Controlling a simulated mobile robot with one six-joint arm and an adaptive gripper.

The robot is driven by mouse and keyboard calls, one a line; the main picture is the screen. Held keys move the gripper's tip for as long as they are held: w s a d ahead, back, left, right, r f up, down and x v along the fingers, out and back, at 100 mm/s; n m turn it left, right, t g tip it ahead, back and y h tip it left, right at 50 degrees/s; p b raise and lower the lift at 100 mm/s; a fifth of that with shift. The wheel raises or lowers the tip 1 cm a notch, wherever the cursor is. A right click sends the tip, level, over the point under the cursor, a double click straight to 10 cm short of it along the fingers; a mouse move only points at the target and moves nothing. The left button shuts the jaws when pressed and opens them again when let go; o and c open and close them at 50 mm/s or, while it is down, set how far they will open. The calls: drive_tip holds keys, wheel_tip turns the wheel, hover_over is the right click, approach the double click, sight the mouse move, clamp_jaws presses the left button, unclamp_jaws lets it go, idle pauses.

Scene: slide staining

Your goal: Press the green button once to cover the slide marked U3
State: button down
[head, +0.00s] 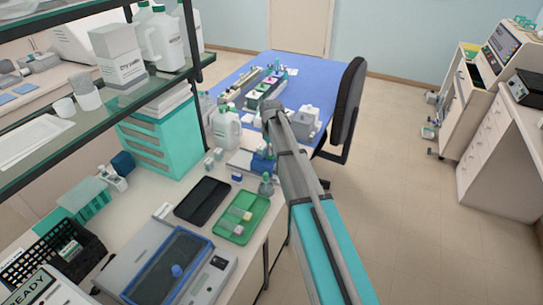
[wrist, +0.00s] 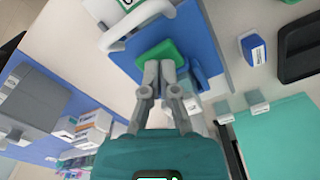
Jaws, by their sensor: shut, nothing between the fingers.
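In the wrist view a green block-like button (wrist: 158,50) sits on a blue panel (wrist: 205,50). My gripper (wrist: 165,68) is shut and empty, its fingertips together at the button's near edge. They overlap the button in the picture; I cannot tell whether they touch it or whether it is pressed down. In the head view my arm reaches over the bench's far end, and the gripper cannot be made out. No slide marked U3 can be read in either view.
A white handle-shaped part (wrist: 135,28) is close beside the button. In the head view a white jug (head: 224,130) stands near my arm. Floor at right is clear.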

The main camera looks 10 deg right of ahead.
drive_tip(key=shift+f+b, duration=0.55)
idle(0.4)
drive_tip(key=shift+r, duration=0.15)
drive_tip(key=shift+r+p, duration=3.4)
drive_tip(key=shift+p, duration=0.2)
drive_tip(key=s+f+m+b, duration=0.2)
drive_tip(key=s+m, duration=0.2)
drive_tip(key=s, duration=2.5)
drive_tip(key=shift+d+f+m+b, duration=0.25)
drive_tip(key=shift+m+b, duration=0.05)
drive_tip(key=shift+m, duration=0.1)
